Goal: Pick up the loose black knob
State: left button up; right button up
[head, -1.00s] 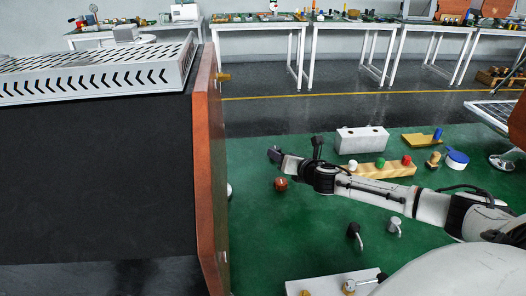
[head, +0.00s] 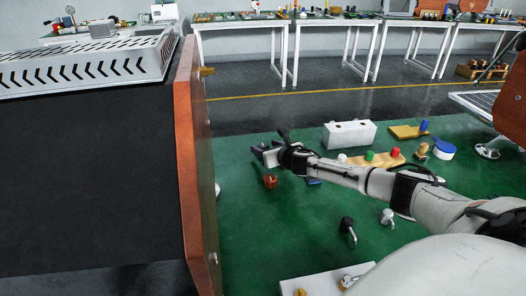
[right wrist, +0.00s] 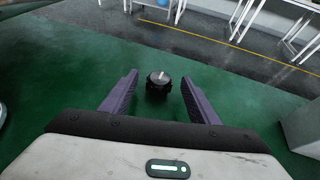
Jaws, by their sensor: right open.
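The loose black knob (right wrist: 157,82) is a short round dark piece with a pale mark on top. In the right wrist view it sits on the green surface between my two purple fingers, with a gap on each side. My right gripper (right wrist: 159,77) is open and empty around that spot; I cannot tell how far above the surface the fingertips are. In the head view my right gripper (head: 264,153) reaches over the green mat near its far edge, and I cannot make out the knob there. My left gripper is not in view.
A large machine with a reddish wooden side panel (head: 197,170) blocks the left. A reddish-brown ball (head: 270,181) lies close to my gripper. A white block (head: 349,134), a wooden strip with coloured knobs (head: 384,161) and a black-handled part (head: 347,226) lie to the right.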

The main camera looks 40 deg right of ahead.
aim_at(264, 146)
jog(key=shift+b+x, duration=0.4)
jog(key=shift+x, duration=1.1)
jog(key=c, duration=1.1)
